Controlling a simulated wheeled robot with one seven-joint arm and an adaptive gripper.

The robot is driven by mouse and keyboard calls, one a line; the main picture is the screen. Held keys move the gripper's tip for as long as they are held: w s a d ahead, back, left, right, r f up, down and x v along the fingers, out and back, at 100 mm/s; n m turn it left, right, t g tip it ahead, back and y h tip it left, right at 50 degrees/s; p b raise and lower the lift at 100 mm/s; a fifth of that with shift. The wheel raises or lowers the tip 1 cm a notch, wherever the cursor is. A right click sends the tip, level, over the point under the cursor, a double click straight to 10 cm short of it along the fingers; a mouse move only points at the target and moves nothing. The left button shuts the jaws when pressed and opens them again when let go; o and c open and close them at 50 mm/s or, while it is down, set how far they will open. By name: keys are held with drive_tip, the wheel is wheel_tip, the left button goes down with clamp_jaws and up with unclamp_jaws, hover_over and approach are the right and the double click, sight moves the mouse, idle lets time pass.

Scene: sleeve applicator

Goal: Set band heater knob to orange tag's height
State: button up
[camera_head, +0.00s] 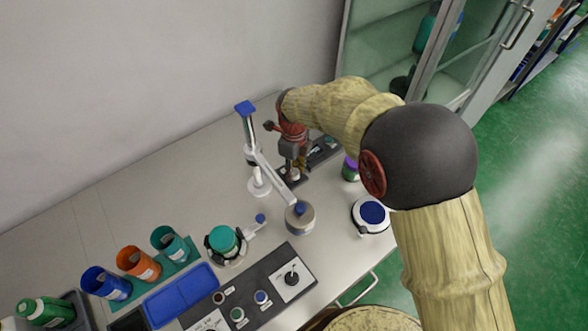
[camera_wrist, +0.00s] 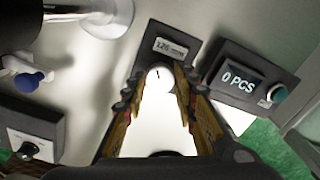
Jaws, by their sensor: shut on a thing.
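A white round knob (camera_wrist: 160,76) with a short black pointer line sits on a dark control box (camera_wrist: 150,38) in the wrist view. The box carries a small grey display (camera_wrist: 172,48) above the knob; its digits look like 126 but are not sharp. My gripper (camera_wrist: 159,84) has its fingers on both sides of the knob and is shut on it. In the head view my gripper (camera_head: 292,166) points down at this box near the back of the table, and hides most of the knob. I cannot make out an orange tag in either view.
A counter reading 0 PCS (camera_wrist: 238,80) with a green button stands right of the box. A white stand (camera_head: 258,165) with an arm is close on the left. Blue, orange (camera_head: 138,263) and teal cups, a blue tray (camera_head: 182,296) and a knob panel (camera_head: 262,290) stand nearer.

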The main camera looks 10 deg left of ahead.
drive_tip(key=c, duration=0.3)
drive_tip(key=shift+n+p, duration=0.3)
drive_tip(key=shift+p, duration=0.05)
drive_tip(key=shift+c, duration=0.2)
